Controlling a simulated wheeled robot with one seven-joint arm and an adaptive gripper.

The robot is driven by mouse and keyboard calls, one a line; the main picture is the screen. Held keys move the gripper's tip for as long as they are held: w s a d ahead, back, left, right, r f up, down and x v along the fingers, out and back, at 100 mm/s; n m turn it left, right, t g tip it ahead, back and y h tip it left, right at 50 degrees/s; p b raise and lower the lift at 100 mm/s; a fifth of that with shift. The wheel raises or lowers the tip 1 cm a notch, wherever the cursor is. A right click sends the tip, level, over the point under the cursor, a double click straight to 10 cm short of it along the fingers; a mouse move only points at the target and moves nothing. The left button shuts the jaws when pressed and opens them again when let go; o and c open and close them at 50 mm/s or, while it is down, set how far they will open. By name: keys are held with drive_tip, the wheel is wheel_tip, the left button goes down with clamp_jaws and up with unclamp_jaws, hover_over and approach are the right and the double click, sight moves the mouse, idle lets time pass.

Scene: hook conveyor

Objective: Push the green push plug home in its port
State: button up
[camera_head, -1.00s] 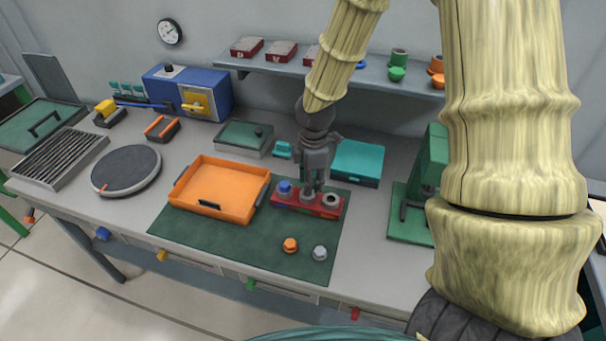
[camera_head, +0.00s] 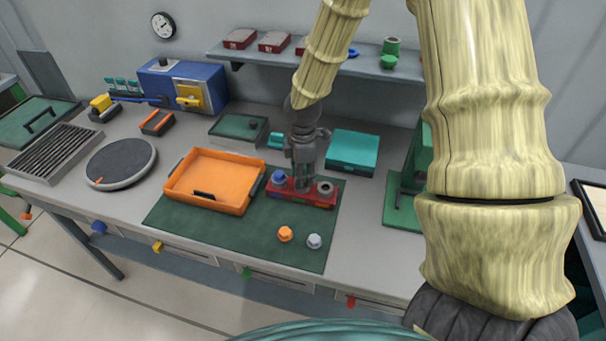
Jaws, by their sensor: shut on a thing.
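My gripper (camera_head: 303,186) points straight down over the middle of the red port block (camera_head: 312,202), its fingertips right at the block. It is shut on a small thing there. The fingers hide that thing and the middle port, so I cannot make out its colour or how deep it sits. A blue plug (camera_head: 279,176) stands at the block's left end. A grey ring-shaped port (camera_head: 325,187) shows at the right end. No green plug shows on the block or mat.
The block stands on a dark green mat (camera_head: 240,240), right of an orange tray (camera_head: 182,200). An orange plug (camera_head: 285,233) and a grey plug (camera_head: 314,241) lie in front. A teal box (camera_head: 353,151) is behind. Green pieces (camera_head: 388,60) sit on the shelf.

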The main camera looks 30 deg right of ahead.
drive_tip(key=shift+w+f, duration=0.45)
drive_tip(key=shift+w, duration=0.3)
drive_tip(key=shift+s+r, duration=0.2)
drive_tip(key=shift+s, duration=0.3)
drive_tip(key=shift+w+f, duration=0.35)
drive_tip(key=shift+w, duration=0.15)
drive_tip(key=shift+s, duration=0.1)
drive_tip(key=shift+f, duration=0.2)
drive_tip(key=shift+c, duration=0.3)
drive_tip(key=shift+s+p, duration=0.3)
drive_tip(key=shift+s, duration=0.2)
drive_tip(key=shift+d+r+p, duration=0.2)
drive_tip(key=shift+p, duration=0.25)
drive_tip(key=shift+w, duration=0.1)
idle(0.6)
